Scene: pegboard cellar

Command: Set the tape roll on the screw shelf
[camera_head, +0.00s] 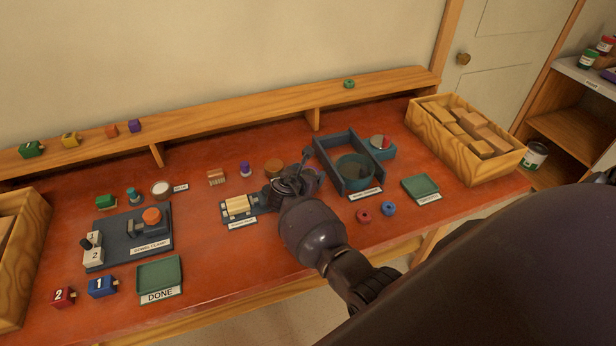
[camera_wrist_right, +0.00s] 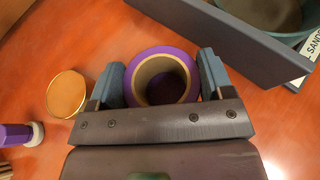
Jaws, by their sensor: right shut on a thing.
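My right gripper (camera_head: 290,181) is over the middle of the red workbench. In the right wrist view its two fingers (camera_wrist_right: 161,80) are shut on a purple tape roll (camera_wrist_right: 161,51) with a tan core, one finger on each side. The roll's open end faces the camera; I cannot tell whether it touches the bench. In the head view the gripper partly hides the roll. No shelf label reads clearly as screws. A long wooden ledge (camera_head: 230,119) runs along the back, and a shelf unit (camera_head: 570,128) stands at the far right. My left gripper is not in view.
A dark blue tray (camera_head: 330,165) stands close right of the gripper, a round tan-topped thing (camera_wrist_right: 68,92) close left. A wooden crate of blocks (camera_head: 440,152) is at the bench's right end. A green DONE tray (camera_head: 160,272) and a clamp board (camera_head: 130,240) are left.

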